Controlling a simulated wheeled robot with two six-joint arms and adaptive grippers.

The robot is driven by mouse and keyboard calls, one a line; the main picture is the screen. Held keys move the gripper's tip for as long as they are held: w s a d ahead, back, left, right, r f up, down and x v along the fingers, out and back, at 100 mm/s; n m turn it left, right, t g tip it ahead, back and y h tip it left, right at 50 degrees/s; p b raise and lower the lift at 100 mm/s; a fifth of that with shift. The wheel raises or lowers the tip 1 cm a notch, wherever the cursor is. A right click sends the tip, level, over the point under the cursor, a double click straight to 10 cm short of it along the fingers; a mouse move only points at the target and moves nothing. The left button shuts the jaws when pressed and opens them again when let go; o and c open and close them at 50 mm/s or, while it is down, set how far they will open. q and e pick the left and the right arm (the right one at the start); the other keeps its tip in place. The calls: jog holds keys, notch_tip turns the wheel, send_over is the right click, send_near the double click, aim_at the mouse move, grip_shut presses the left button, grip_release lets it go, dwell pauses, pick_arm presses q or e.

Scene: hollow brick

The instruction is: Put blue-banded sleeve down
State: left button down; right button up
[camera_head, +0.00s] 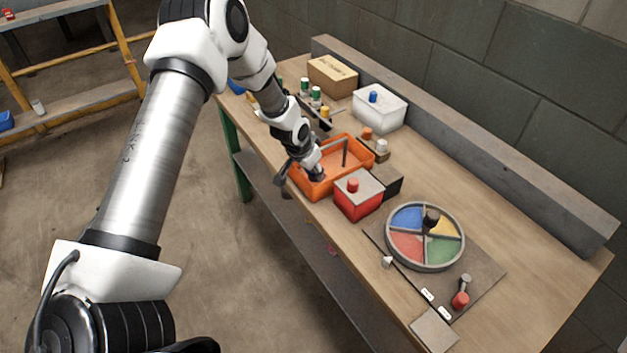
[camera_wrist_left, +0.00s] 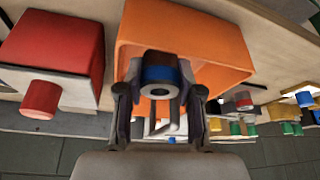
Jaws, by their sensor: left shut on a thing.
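My left gripper (camera_head: 314,170) is at the near-left part of the orange tray (camera_head: 320,190), with its fingertips low at the tray. In the left wrist view the fingers (camera_wrist_left: 158,92) are shut on the blue-banded sleeve (camera_wrist_left: 160,74), a grey ring-ended cylinder with a dark blue band. The orange tray (camera_wrist_left: 212,38) lies right behind the sleeve. I cannot tell whether the sleeve touches the tray floor. In the head view the gripper mostly hides the sleeve. My right gripper is not in view.
A red box (camera_head: 358,200) with a red knob stands close beside the tray. A round four-colour dish (camera_head: 424,262) sits on a dark board to the right. A white box (camera_head: 380,108) and a cardboard box (camera_head: 332,76) stand behind. A grey ledge (camera_head: 480,140) edges the bench.

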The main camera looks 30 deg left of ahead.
pick_arm(q)
jog(key=shift+w+f, duration=0.1)
jog(key=shift+f, duration=0.65)
jog(key=shift+w, duration=0.1)
jog(key=shift+f+b, duration=0.55)
jog(key=c, duration=1)
grip_release()
jog(key=shift+c, duration=0.2)
jog(key=shift+r, duration=0.1)
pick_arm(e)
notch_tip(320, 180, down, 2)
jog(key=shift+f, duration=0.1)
